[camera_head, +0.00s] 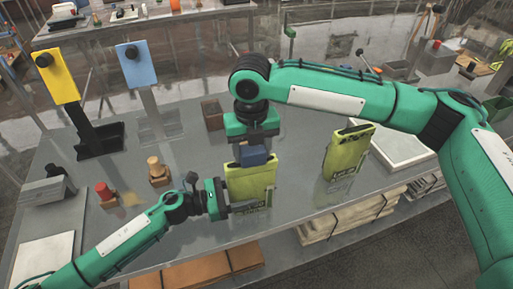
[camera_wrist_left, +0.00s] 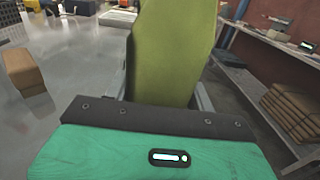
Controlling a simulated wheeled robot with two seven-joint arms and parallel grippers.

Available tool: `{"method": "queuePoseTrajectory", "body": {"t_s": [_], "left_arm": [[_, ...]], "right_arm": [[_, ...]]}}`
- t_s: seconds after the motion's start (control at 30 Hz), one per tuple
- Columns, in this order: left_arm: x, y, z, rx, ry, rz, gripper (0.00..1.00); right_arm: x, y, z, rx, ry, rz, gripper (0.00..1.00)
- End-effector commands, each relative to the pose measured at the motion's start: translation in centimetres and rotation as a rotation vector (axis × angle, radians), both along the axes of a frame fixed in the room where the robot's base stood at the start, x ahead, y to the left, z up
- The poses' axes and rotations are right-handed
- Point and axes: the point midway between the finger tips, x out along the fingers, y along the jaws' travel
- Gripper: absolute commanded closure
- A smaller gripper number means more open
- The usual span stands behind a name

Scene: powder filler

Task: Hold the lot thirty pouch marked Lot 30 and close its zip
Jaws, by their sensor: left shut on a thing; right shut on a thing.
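A yellow-green pouch (camera_head: 250,183) stands upright near the table's front edge; it also fills the upper middle of the left wrist view (camera_wrist_left: 170,50). Its marking is too small to read. My left gripper (camera_head: 236,207) is shut on its lower left side, and its fingers (camera_wrist_left: 163,98) flank the pouch in the wrist view. My right gripper (camera_head: 253,146) comes down from above and is shut on a blue block-like piece (camera_head: 253,156) at the pouch's top edge, apparently the zip slider. How far the zip is closed cannot be told.
A second yellow-green pouch (camera_head: 347,150) with dark print stands to the right, before a white tray (camera_head: 402,148). Small wooden pieces (camera_head: 159,173), one with a red top (camera_head: 105,194), stand left. A brown block (camera_head: 212,114) is behind. Yellow (camera_head: 60,80) and blue (camera_head: 138,66) panels stand at back left.

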Motion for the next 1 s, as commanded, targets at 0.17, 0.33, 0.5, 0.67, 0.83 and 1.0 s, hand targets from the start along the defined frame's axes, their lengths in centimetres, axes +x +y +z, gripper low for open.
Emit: {"method": "queuePoseTrajectory", "body": {"t_s": [0.17,0.33,0.5,0.67,0.83,1.0], "left_arm": [[0.0,0.0,0.0,0.0,0.0,0.0,0.58],[0.0,0.0,0.0,0.0,0.0,0.0,0.58],[0.0,0.0,0.0,0.0,0.0,0.0,0.58],[0.0,0.0,0.0,-0.001,0.0,-0.001,0.58],[0.0,0.0,0.0,-0.001,0.0,-0.001,0.58],[0.0,0.0,0.0,-0.001,0.0,-0.001,0.58]], "right_arm": [[-0.2,0.5,-0.2,0.0,0.002,0.0,0.69],[-0.2,0.4,-0.2,-0.001,0.003,0.0,0.69],[-0.2,0.5,-0.2,-0.001,0.003,0.001,0.69],[-0.3,1.0,-0.2,-0.001,0.004,0.001,0.69],[-0.5,1.7,-0.2,-0.001,0.004,0.002,0.69],[-0.6,2.3,-0.1,-0.001,0.004,0.001,0.69]]}}
